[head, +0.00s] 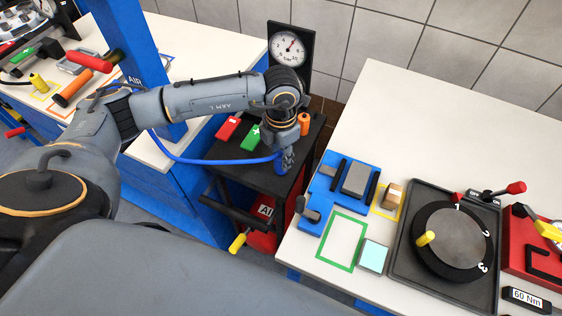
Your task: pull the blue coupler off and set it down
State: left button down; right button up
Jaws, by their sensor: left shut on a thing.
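My left gripper (287,160) points down over the front right part of the black cart (240,170). It is shut on the blue coupler (281,168) at the end of the blue air hose (205,161). The fingers hide most of the coupler, and I cannot tell whether it is on a fitting or clear of one. The hose runs from the blue post (132,50) marked AIR, sagging across to the gripper. My right gripper is not in view.
The cart carries a red minus block (229,127), a green plus block (252,137), an orange cylinder (304,124) and a pressure gauge (290,45). The right table (400,95) holds a blue fixture (335,190), a green-outlined square (342,239) and a dial (450,242). Its back is clear.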

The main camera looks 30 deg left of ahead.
pick_arm(q)
jog(key=shift+r+p, duration=0.3)
jog(key=shift+r, duration=0.4)
dwell(0.5)
jog(key=shift+r+p, duration=0.6)
jog(key=shift+r, duration=0.8)
